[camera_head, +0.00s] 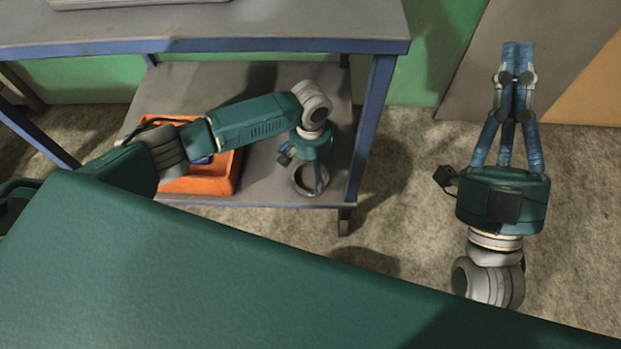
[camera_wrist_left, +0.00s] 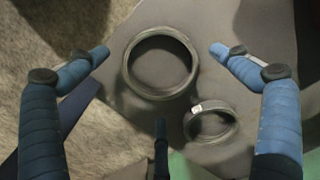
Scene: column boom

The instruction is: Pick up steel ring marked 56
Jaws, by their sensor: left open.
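In the left wrist view, a large dark grey ring (camera_wrist_left: 160,95) lies flat on the grey shelf. A smaller grey ring (camera_wrist_left: 188,127) with a small white label lies just below and right of it; no number is readable on either. My left gripper (camera_wrist_left: 160,51) is open and empty, its blue fingertips on either side of the large ring and apart from it. In the head view, my left gripper (camera_head: 305,172) hangs over a ring (camera_head: 296,184) on the lower shelf and partly hides it. My right gripper (camera_head: 518,46) is empty with its fingers together, off to the right.
The lower shelf (camera_head: 262,180) sits under a blue-framed table (camera_head: 300,25), whose top overhangs it. An orange crate (camera_head: 205,186) with dark items stands left on the shelf. A table leg (camera_head: 369,130) rises right of my left gripper. Open floor (camera_head: 400,220) lies to the right.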

